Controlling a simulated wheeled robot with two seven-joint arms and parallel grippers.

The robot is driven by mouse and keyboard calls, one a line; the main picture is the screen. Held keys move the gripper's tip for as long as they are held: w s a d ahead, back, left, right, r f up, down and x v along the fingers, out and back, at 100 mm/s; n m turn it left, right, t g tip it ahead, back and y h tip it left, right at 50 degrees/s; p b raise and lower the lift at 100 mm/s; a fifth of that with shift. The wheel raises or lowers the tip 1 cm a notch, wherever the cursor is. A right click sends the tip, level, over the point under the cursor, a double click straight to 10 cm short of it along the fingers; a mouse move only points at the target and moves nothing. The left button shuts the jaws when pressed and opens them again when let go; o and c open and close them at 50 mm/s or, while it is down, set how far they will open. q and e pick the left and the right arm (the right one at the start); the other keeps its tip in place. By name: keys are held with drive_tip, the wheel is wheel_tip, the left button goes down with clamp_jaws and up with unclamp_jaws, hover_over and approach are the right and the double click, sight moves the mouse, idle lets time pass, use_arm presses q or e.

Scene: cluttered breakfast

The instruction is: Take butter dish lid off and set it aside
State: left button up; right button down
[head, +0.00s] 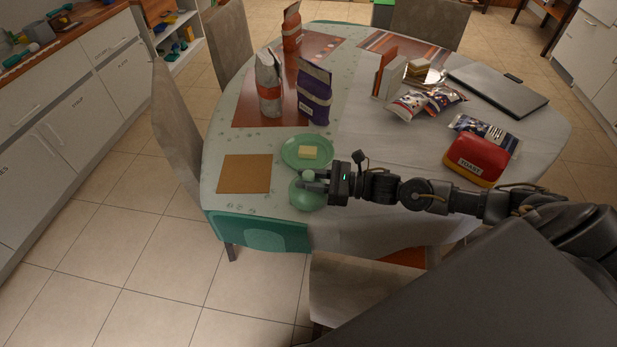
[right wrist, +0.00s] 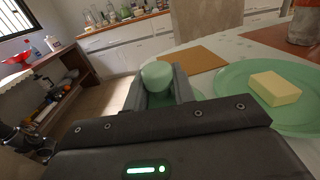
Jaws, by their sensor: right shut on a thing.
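The green butter dish base (head: 290,157) lies on the table with a yellow block of butter (head: 308,152) uncovered on it. In the right wrist view the dish base (right wrist: 236,84) and butter (right wrist: 274,88) are at the right. The green domed butter dish lid (head: 306,200) is in front of the base, near the table's front edge. My right gripper (head: 314,182) is shut on the lid's knob, which shows between the fingers in the right wrist view (right wrist: 157,74). I cannot tell whether the lid touches the table. My left gripper is not in view.
A brown placemat (head: 245,174) lies left of the lid. Bags (head: 314,95) stand behind the dish. A red toaster-labelled package (head: 476,158), snack packets (head: 408,104) and a closed laptop (head: 498,88) are to the right. A chair (head: 178,125) stands at the left edge.

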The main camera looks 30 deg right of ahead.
drive_tip(key=shift+f, duration=0.5)
drive_tip(key=c, duration=0.5)
unclamp_jaws()
drive_tip(key=shift+f, duration=0.1)
drive_tip(key=shift+s+d, duration=0.1)
drive_tip(key=shift+d, duration=0.05)
drive_tip(key=shift+v, duration=6.85)
